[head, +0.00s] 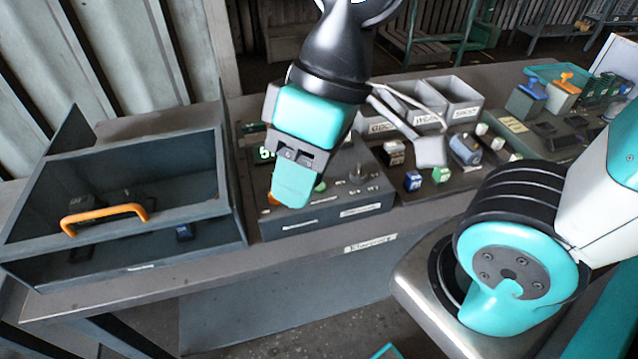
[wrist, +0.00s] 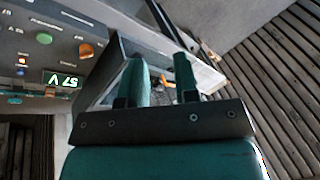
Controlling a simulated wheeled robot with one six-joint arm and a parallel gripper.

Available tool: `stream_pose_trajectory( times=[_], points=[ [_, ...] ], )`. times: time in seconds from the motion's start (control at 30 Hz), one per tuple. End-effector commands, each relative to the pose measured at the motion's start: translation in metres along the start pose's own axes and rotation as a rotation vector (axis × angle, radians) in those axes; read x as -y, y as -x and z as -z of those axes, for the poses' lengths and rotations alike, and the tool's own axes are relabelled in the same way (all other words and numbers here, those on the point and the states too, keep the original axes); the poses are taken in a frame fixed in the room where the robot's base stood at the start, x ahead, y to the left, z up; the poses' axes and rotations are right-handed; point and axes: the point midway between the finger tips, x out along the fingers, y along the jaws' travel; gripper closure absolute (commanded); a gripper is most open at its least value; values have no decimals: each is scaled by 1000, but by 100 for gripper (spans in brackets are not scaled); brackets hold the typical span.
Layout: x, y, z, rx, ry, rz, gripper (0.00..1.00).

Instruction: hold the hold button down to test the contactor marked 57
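My gripper (head: 292,195) hangs over the grey test console (head: 345,212) and points down, hiding part of its top. That view shows the console panel at left, with a green button (wrist: 44,38), an orange knob (wrist: 86,50) and a lit display (wrist: 63,80) reading 57 V. The fingers are apart from these controls in that view. Labels are too small to tell which control is the hold button. I cannot make out a contactor marked 57.
An open grey box (head: 130,250) with an orange handle (head: 105,215) stands left of the console. Several small parts, including a blue block (head: 412,180) and a green block (head: 441,174), lie to the right. Labelled grey bins (head: 462,95) stand behind them.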

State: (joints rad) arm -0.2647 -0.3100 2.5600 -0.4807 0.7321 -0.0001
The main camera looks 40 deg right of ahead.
Motion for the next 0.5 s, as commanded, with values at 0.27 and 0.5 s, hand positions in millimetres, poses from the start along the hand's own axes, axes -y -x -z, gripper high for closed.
stream_pose_trajectory(
  times=[0.27,0.5],
  points=[
    [0,0,0,0,0,0,100],
    [0,0,0,0,0,0,100]
  ],
)
